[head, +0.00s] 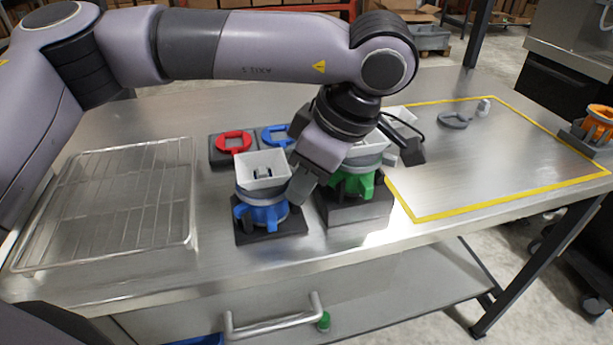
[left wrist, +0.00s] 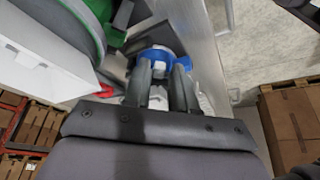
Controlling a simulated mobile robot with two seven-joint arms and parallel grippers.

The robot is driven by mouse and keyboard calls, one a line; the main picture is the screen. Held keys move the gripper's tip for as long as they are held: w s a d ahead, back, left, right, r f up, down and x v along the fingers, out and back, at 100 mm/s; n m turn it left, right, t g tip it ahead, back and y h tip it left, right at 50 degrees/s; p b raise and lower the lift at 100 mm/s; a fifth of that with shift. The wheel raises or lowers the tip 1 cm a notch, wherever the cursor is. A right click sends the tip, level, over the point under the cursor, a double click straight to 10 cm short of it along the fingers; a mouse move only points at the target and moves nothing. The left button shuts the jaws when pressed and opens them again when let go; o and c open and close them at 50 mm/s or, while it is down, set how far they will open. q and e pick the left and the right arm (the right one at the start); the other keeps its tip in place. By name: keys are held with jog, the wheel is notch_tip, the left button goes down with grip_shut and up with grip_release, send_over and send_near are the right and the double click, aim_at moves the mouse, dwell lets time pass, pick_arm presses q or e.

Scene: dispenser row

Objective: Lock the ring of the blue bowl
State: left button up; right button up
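The blue bowl (head: 262,214) stands on a dark base near the table's front edge. A grey ring (head: 250,200) sits around its top, with a white square hopper (head: 262,172) above. My left gripper (head: 297,190) points down at the right side of this ring, between the blue bowl and the green bowl (head: 353,184). In the left wrist view its two fingers (left wrist: 163,68) stand apart, with part of the blue bowl (left wrist: 157,52) just beyond the tips. I cannot tell whether they touch the ring. My right gripper is in neither view.
A wire rack (head: 120,200) lies at the left. Red (head: 233,140) and blue (head: 272,134) pieces sit behind the blue bowl. A yellow-outlined area (head: 490,170) at the right is mostly clear, with a loose grey ring (head: 455,120). An orange unit (head: 600,122) stands far right.

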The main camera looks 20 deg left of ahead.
pick_arm(q)
grip_shut()
jog(key=shift+s, duration=0.15)
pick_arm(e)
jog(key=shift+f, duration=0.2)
pick_arm(q)
jog(key=shift+s+a+f+m+t+b, duration=0.15)
jog(key=shift+s+m+t+b, duration=0.3)
jog(key=shift+m+b, duration=0.5)
jog(key=s+m+b, duration=0.1)
jog(key=m+t+b, duration=0.1)
jog(key=m, duration=0.1)
jog(key=shift+s+a+h, duration=0.35)
jog(key=shift+s+h, duration=0.05)
jog(key=shift+s+a+m+t+b, duration=0.4)
jog(key=shift+m+b, duration=0.3)
jog(key=shift+m, duration=0.35)
jog(key=shift+s+a+m+h+b, duration=0.15)
jog(key=shift+s+m+h+b, duration=0.2)
jog(key=shift+m, duration=0.25)
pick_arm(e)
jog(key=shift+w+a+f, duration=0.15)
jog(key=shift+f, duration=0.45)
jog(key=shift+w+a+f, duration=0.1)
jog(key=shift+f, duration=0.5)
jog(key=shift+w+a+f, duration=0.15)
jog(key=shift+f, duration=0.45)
